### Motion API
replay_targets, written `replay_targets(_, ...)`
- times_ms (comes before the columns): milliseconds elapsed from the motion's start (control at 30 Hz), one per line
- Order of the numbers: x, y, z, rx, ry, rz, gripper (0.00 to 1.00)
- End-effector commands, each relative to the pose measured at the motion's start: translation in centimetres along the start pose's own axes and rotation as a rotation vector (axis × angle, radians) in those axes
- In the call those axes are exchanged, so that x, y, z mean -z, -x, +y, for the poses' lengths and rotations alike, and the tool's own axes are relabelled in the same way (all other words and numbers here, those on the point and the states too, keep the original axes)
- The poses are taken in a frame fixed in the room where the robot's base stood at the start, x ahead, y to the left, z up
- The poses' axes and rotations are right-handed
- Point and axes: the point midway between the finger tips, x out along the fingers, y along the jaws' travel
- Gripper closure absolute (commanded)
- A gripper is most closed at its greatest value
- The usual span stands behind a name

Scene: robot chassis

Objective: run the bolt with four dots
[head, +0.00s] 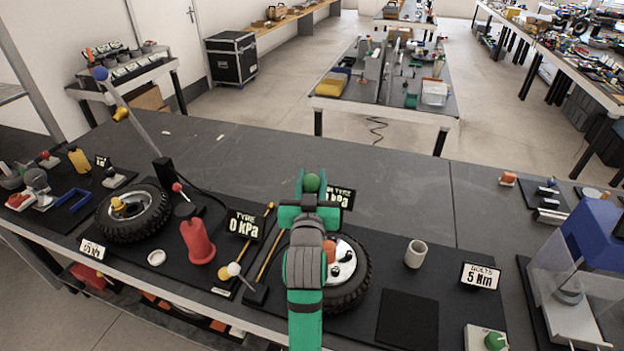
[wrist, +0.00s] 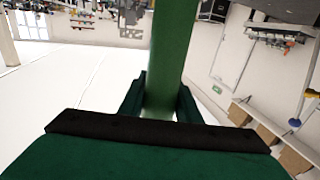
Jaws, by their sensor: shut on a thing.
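My gripper (head: 311,206) is above the right-hand wheel (head: 358,290) on the bench. In the wrist view my gripper (wrist: 160,104) is shut on a long green bar (wrist: 174,45), which runs up between the two fingers. In the head view a green ball (head: 312,183) shows at the gripper; I cannot tell whether it belongs to the bar. The wheel has a black tyre and a white hub (head: 344,262) with dark spots and an orange part (head: 329,250). My arm hides the wheel's left side. No bolt with four dots can be made out.
A beige cup (head: 415,253), a black pad (head: 408,319) and a "BOLTS 5 Nm" sign (head: 480,275) are right of the wheel. A blue machine (head: 592,235) is at far right. The bench's back is mostly clear.

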Motion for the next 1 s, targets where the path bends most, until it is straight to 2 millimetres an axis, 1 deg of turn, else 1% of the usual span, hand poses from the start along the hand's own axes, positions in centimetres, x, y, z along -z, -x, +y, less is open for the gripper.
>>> replay_targets(567,-0.4,-0.1,0.0,0.000,0.000,-0.010,0.97)
replay_targets(667,0.1,-0.1,0.0,0.000,0.000,-0.009,0.97)
replay_targets(1000,3.7,-0.1,0.0,0.000,0.000,-0.001,0.97)
